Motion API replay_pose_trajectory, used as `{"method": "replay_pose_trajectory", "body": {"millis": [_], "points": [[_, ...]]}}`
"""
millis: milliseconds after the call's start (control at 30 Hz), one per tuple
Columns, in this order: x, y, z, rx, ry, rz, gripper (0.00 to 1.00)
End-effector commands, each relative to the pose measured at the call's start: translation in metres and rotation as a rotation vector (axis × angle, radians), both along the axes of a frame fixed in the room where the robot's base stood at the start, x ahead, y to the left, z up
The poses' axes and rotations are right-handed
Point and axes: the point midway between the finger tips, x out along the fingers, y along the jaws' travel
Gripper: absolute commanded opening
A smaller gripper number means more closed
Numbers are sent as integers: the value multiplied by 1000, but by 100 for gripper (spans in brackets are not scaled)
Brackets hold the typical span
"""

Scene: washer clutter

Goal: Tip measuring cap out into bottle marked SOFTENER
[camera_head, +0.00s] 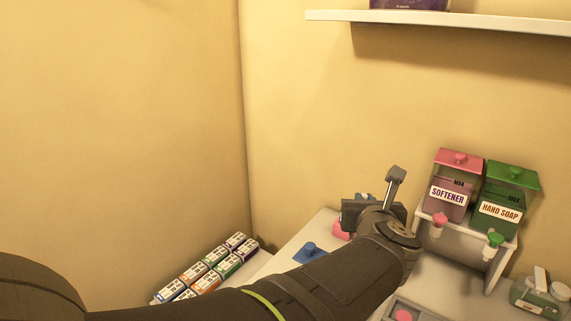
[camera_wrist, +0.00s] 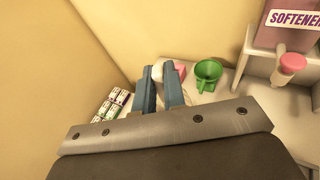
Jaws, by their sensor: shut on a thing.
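The bottle marked SOFTENER (camera_head: 447,190) is a pink container with a pink lid and tap, on a white stand at the right; part of it shows at the upper right of the wrist view (camera_wrist: 283,34). My gripper (camera_head: 368,204) is left of it, apart from it. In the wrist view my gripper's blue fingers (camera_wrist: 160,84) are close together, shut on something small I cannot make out. A pink-and-white thing (camera_wrist: 180,69) shows at the fingertips. A green cup (camera_wrist: 207,72) is just right of the fingers. I cannot tell which is the measuring cap.
A blue knobbed piece (camera_head: 310,253) lies on the worktop. Several small cartons (camera_head: 208,270) stand at lower left.

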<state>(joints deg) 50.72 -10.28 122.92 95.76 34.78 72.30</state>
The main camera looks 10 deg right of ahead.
Motion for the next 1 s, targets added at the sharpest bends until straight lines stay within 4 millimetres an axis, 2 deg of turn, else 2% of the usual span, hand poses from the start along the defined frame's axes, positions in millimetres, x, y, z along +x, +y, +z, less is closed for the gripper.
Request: {"method": "replay_pose_trajectory", "body": {"millis": [567,1000], "points": [[-5,1,0,-14,-54,-1,0],[-20,5,0,-56,-220,-3,0]]}}
